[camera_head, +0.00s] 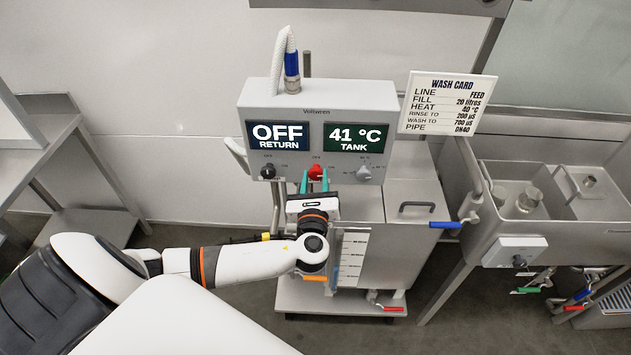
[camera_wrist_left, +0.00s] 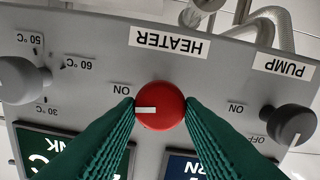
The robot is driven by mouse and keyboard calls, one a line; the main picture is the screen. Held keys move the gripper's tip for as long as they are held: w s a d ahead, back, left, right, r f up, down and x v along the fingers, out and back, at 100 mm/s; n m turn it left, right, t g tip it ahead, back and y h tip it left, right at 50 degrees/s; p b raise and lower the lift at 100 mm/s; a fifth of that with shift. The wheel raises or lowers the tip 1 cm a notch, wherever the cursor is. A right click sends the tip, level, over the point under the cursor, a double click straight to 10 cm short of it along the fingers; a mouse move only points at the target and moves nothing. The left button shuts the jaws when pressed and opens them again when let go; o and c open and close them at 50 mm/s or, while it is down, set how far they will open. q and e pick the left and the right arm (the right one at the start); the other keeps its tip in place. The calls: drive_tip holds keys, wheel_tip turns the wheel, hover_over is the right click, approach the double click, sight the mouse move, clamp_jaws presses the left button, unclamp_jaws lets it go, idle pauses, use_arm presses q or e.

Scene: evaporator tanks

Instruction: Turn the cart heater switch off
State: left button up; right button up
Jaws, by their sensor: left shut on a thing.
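The heater switch is a red round knob (camera_head: 315,171) in the middle of the control panel's lower row. In the left wrist view the knob (camera_wrist_left: 160,105) sits under the upside-down HEATER label (camera_wrist_left: 170,42). Its white pointer mark lies to the left, roughly toward the ON label (camera_wrist_left: 122,90). The heater's OFF label cannot be seen in the wrist view. My left gripper (camera_head: 315,184) is at the panel, its green fingers (camera_wrist_left: 160,112) shut on the knob from both sides. My right gripper is not in view.
A black pump knob (camera_head: 267,172) is left of the red knob, and a grey temperature knob (camera_head: 363,174) is right of it. The displays read OFF RETURN (camera_head: 279,136) and 41 °C TANK (camera_head: 355,138). A wash card (camera_head: 446,103) stands right of the panel.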

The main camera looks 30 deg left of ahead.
use_arm(q)
drive_tip(key=n, duration=0.1)
drive_tip(key=n+b, duration=0.1)
drive_tip(key=n, duration=0.1)
drive_tip(key=n+b, duration=0.1)
drive_tip(key=shift+f+n, duration=0.3)
drive_tip(key=n+b, duration=0.3)
drive_tip(key=shift+s+a+n, duration=0.1)
drive_tip(key=shift+n, duration=0.3)
drive_tip(key=n+b, duration=0.3)
drive_tip(key=n, duration=0.1)
drive_tip(key=shift+f, duration=0.1)
drive_tip(key=shift+n+b, duration=1.05)
drive_tip(key=shift+n, duration=0.95)
drive_tip(key=o, duration=0.9)
drive_tip(key=shift+o, duration=0.2)
